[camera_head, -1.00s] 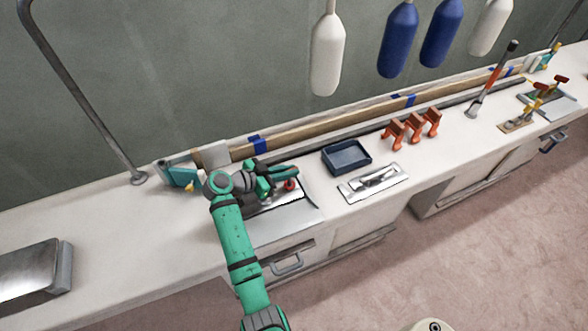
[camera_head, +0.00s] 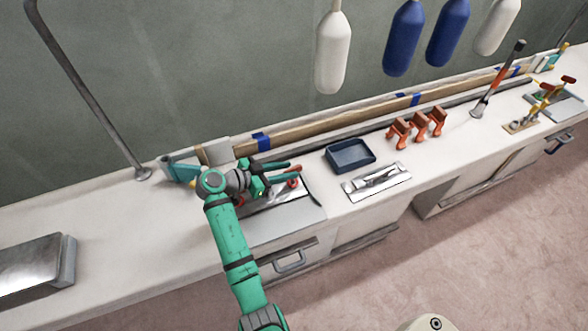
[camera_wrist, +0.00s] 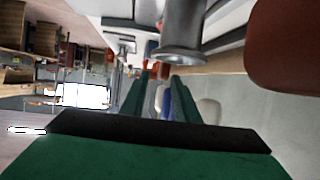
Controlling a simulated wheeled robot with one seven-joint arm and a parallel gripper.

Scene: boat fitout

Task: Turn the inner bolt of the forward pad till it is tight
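My gripper (camera_head: 290,170) is at the near-left plate on the bench, its fingers pointing right. In the wrist view its two green fingers (camera_wrist: 158,95) stand apart with a clear gap between them. A grey plate (camera_head: 290,217) lies below the gripper, partly hidden by it. Small red parts (camera_head: 292,184) show beside and under the fingers. In the wrist view a grey flanged cylinder (camera_wrist: 183,38) and a rounded red-brown part (camera_wrist: 288,45) are close to the fingers, outside the gap. I cannot tell which of these is the pad's inner bolt.
A dark blue tray (camera_head: 350,155), a silver plate with a part on it (camera_head: 376,182) and orange clamps (camera_head: 416,127) stand to the right. More red-handled fittings (camera_head: 560,84) are at the far right.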

